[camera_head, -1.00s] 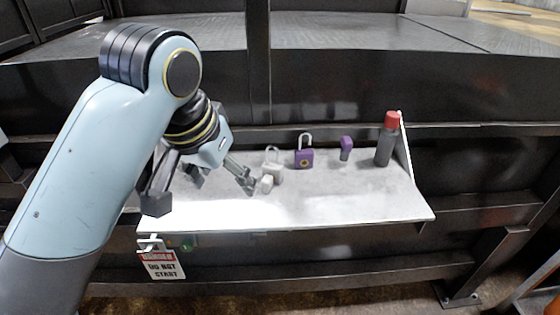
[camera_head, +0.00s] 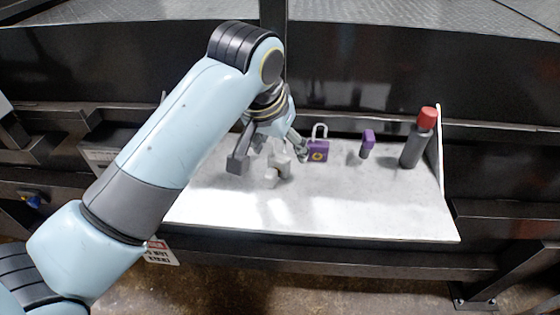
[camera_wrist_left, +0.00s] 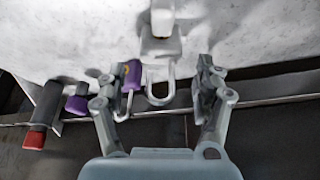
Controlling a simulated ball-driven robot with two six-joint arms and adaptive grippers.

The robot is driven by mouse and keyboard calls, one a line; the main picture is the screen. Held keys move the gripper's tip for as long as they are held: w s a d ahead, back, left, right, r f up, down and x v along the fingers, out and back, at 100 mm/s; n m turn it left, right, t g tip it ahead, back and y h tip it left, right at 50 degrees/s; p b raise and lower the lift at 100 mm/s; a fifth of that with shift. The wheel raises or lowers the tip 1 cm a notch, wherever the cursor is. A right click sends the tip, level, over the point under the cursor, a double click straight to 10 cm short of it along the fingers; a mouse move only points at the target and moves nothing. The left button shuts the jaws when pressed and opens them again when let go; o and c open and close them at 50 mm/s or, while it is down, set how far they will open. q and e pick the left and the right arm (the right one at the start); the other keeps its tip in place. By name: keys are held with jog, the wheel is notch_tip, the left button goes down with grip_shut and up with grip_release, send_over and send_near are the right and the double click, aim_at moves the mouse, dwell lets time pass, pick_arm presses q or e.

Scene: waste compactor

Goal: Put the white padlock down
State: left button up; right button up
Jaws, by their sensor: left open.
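The white padlock (camera_head: 283,163) stands on the pale shelf (camera_head: 340,215), partly behind my left gripper in the head view. It shows in the left wrist view (camera_wrist_left: 162,48) with its shackle toward the gripper. A small white key-like piece (camera_head: 270,178) is just in front of it, also seen in the left wrist view (camera_wrist_left: 162,18). My left gripper (camera_head: 268,153) is open and empty; in the left wrist view its fingers (camera_wrist_left: 156,78) lie on either side of the shackle, apart from it. My right gripper is not in view.
A purple padlock (camera_head: 318,152) stands very close to one left finger. A purple key-like piece (camera_head: 367,144) and a dark bottle with a red cap (camera_head: 417,142) are farther right. The shelf's front right is clear. A warning sign (camera_head: 160,253) hangs below the front left edge.

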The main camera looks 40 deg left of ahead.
pick_arm(q)
jog(key=x, duration=0.2)
jog(key=shift+f, duration=0.25)
jog(key=shift+w+f, duration=0.2)
jog(key=shift+f, duration=0.15)
jog(key=shift+c, duration=0.4)
jog(key=c, duration=0.4)
grip_shut()
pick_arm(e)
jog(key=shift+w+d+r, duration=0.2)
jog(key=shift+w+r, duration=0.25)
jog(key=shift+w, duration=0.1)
pick_arm(q)
jog(key=shift+w+r, duration=0.1)
jog(key=shift+r, duration=0.05)
